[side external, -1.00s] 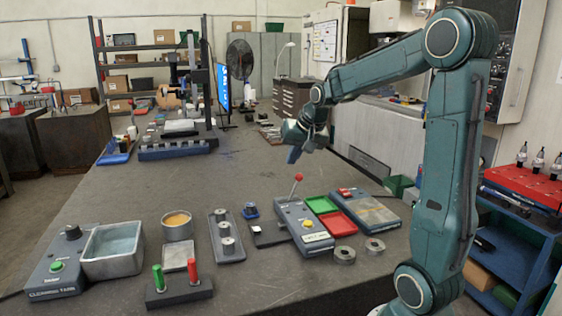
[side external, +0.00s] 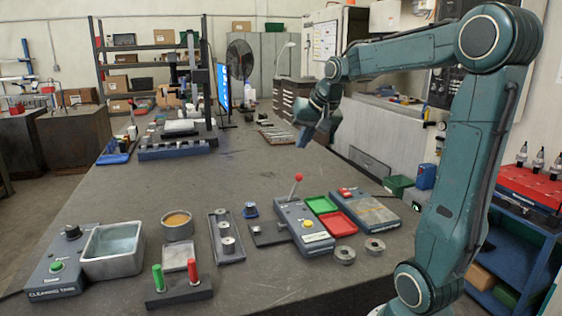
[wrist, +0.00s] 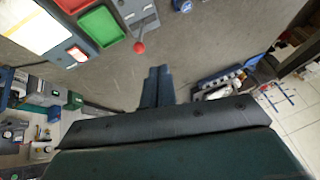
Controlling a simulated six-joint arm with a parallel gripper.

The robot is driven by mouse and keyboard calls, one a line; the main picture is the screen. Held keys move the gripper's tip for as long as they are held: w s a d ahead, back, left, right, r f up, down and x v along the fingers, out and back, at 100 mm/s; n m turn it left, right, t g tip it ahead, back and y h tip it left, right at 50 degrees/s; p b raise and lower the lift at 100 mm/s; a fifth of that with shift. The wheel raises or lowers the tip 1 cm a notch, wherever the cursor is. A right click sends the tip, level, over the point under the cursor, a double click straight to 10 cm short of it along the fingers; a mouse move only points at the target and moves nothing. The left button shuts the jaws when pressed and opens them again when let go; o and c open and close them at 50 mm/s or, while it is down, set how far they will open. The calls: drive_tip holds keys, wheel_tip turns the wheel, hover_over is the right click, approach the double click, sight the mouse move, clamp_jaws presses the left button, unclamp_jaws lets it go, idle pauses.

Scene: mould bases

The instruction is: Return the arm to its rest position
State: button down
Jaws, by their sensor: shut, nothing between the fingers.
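My gripper (side external: 305,137) hangs in the air above the far right part of the table, its fingers pointing down. In the wrist view its two blue fingers (wrist: 157,87) lie side by side, shut, with nothing between them. My arm is raised and bent, reaching from its base at the lower right. The gripper touches nothing.
Below on the table (side external: 190,180) stand a red-knobbed lever box (side external: 303,228), green (side external: 321,205) and red trays (side external: 338,224), a cleaning tank (side external: 112,250) and metal rings (side external: 375,246). A monitor (side external: 223,87) stands farther back. The table's middle is clear.

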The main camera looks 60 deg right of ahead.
drive_tip(key=s+a+n+y, duration=0.1)
drive_tip(key=s+a+n, duration=0.1)
drive_tip(key=a, duration=0.5)
drive_tip(key=s+a+n, duration=0.2)
drive_tip(key=a+n, duration=0.1)
drive_tip(key=a, duration=0.4)
drive_tip(key=s+a+f+n+y, duration=0.1)
drive_tip(key=s+a+f+n, duration=0.4)
drive_tip(key=s+a, duration=0.3)
drive_tip(key=shift+s+a+f+y, duration=0.2)
drive_tip(key=shift+s+a+y, duration=0.15)
drive_tip(key=shift+s, duration=0.7)
